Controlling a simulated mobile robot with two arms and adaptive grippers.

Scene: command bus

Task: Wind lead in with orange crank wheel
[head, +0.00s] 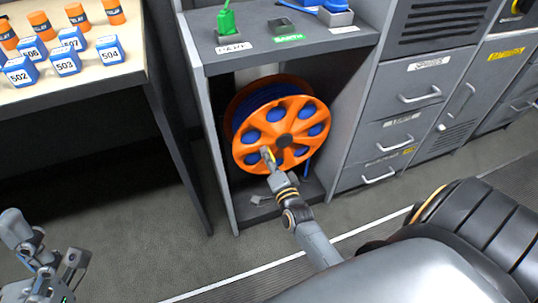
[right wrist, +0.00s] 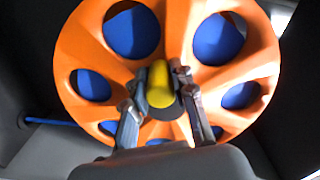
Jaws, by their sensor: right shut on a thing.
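The orange crank wheel (head: 307,117) is the front face of a reel in the open bay under the grey counter. Blue lead (head: 240,112) is wound behind it and shows through its round holes. A yellow crank handle (right wrist: 159,82) sticks out of the wheel's face. My right gripper (head: 268,156) is at the wheel's lower left part, its fingers on both sides of the handle; in the right wrist view the fingers (right wrist: 164,95) close on it. My left gripper (head: 45,262) is at the lower left of the head view, away from the wheel; its finger gap is unclear.
A blue length of lead (head: 307,168) hangs at the reel's right. Drawers (head: 408,95) stand right of the bay. A table (head: 125,72) with blue numbered blocks and orange cylinders is at upper left.

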